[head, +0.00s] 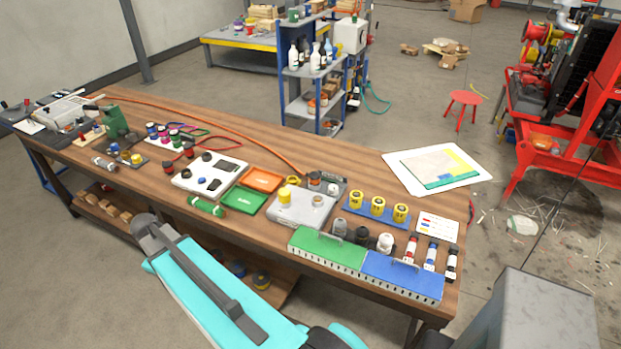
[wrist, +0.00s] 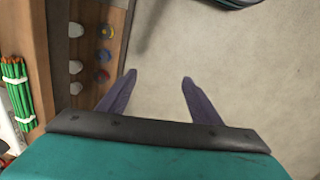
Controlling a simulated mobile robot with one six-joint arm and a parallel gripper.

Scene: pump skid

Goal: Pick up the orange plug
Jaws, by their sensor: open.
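I cannot pick out the orange plug for certain. In the head view a small orange-topped piece (head: 315,178) stands behind the grey block (head: 298,208) on the bench; it is too small to tell if it is a plug. An orange tray (head: 261,180) lies to its left. In the wrist view my gripper (wrist: 158,80) is open, its two dark fingers apart with nothing between them. It is over bare floor, beside the bench edge. My teal arm covers part of the bench front in the head view.
The long wooden bench (head: 340,167) carries green (head: 327,249) and blue (head: 403,277) boxes, yellow-topped parts (head: 378,206) and a white panel (head: 209,174). Its lower shelf holds several round parts (wrist: 103,54). A blue shelf cart (head: 300,103) stands behind.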

